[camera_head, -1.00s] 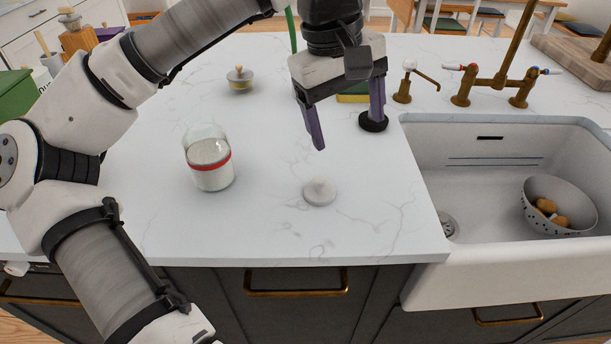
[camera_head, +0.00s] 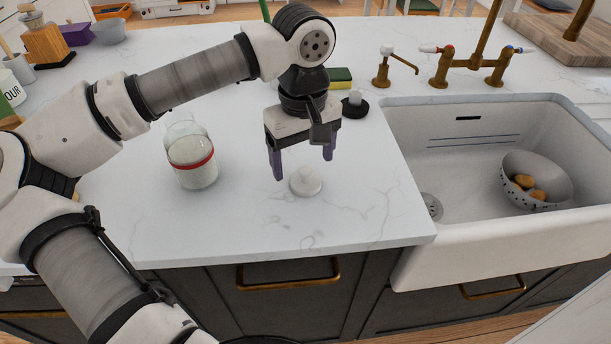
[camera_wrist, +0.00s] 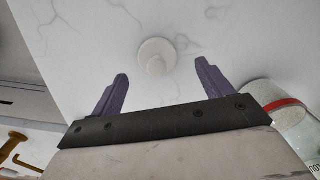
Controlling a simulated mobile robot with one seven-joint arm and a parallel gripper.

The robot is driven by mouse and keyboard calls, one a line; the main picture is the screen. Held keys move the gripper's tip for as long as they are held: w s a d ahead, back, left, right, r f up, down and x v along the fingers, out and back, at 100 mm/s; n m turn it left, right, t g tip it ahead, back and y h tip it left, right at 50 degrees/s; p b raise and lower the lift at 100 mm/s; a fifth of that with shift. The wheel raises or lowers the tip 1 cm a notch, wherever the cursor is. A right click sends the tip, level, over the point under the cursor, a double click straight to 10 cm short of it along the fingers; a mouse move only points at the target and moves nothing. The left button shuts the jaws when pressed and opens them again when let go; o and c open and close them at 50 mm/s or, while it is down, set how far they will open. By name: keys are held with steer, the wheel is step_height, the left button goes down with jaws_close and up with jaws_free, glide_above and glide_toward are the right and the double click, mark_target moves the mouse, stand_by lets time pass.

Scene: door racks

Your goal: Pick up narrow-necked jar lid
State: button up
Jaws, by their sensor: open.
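The narrow-necked jar lid (camera_head: 305,182) is a small white disc with a knob, lying flat on the white marble counter. In the wrist view the lid (camera_wrist: 157,57) lies just past my fingertips, roughly midway between them. My gripper (camera_head: 301,168) is open and empty, pointing down above and slightly behind the lid, its purple fingers apart. The fingers also show in the wrist view (camera_wrist: 161,70), and neither touches the lid. A glass jar with a red band (camera_head: 192,160) and pale contents stands upright to the left of the lid; it shows partly at the right edge of the wrist view (camera_wrist: 287,112).
Behind my gripper are a sponge (camera_head: 341,76), a dark round stand (camera_head: 355,106) and brass taps (camera_head: 468,63). The counter in front of the lid is clear down to its edge.

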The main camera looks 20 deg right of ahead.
mark_target(305, 169)
steer(key=shift+d+f+p, duration=0.2)
steer(key=shift+f+p, duration=0.1)
steer(key=shift+f, duration=1.5)
steer(key=c, duration=1.1)
